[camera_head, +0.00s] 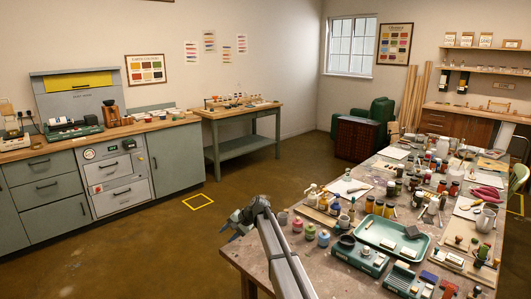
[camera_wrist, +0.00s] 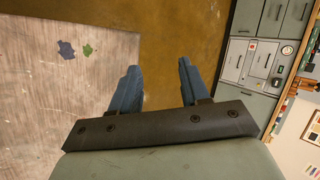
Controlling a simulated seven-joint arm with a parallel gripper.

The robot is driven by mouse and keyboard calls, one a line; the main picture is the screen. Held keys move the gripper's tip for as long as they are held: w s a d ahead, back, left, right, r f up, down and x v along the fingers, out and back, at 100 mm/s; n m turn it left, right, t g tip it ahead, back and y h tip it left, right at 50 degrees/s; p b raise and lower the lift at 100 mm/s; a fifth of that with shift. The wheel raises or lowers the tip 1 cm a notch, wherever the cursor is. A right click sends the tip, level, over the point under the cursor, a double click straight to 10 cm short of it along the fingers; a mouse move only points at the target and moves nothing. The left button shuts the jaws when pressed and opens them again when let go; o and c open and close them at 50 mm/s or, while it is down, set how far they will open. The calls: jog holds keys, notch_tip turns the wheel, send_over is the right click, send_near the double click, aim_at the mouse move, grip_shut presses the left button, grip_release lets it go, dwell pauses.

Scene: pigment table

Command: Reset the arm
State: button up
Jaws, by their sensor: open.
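My gripper (camera_head: 238,221) is at the left end of my raised arm in the head view, out past the near left corner of the pigment table (camera_head: 258,262). In the wrist view my gripper (camera_wrist: 158,66) shows two blue fingers spread apart. Nothing is between them. Brown floor shows between and beyond the fingers. A worn tabletop (camera_wrist: 50,100) with a blue and a green paint mark lies to their left. The fingers appear to touch nothing.
The table holds a green tray (camera_head: 366,236), small colored jars (camera_head: 310,231), bottles and brushes close to my arm's right. Grey cabinets (camera_head: 177,160) line the left wall, with a side table (camera_head: 238,112) beside them. The brown floor (camera_head: 150,250) left of my arm is clear.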

jog(key=s+a+f+g+y, duration=0.1)
jog(key=s+a+f+y, duration=0.2)
jog(key=s+a, duration=0.6)
jog(key=s+a+f+g+y, duration=0.2)
jog(key=s+a, duration=0.3)
jog(key=a, duration=0.8)
jog(key=s+a+f+m+y, duration=0.1)
jog(key=s+f, duration=0.6)
jog(key=s+d+f+n+h, duration=0.1)
jog(key=s+d+f+h, duration=0.1)
jog(key=s+d+f, duration=0.55)
jog(key=s+d+f+g+h, duration=0.1)
jog(key=s+d+f+h, duration=0.3)
jog(key=d+f, duration=0.6)
jog(key=s+d+f+n+h, duration=0.1)
jog(key=s+d+f, duration=0.6)
jog(key=d, duration=0.5)
jog(key=s+d+f+n+g+h, duration=0.1)
jog(key=s+d+g+h, duration=0.1)
jog(key=s+d, duration=1.1)
jog(key=s+d+f+n+g+h, duration=0.1)
jog(key=s+d+h, duration=0.4)
jog(key=s+d, duration=0.8)
jog(key=s+n+g, duration=0.1)
jog(key=s, duration=0.3)
jog(key=shift+f+g, duration=0.3)
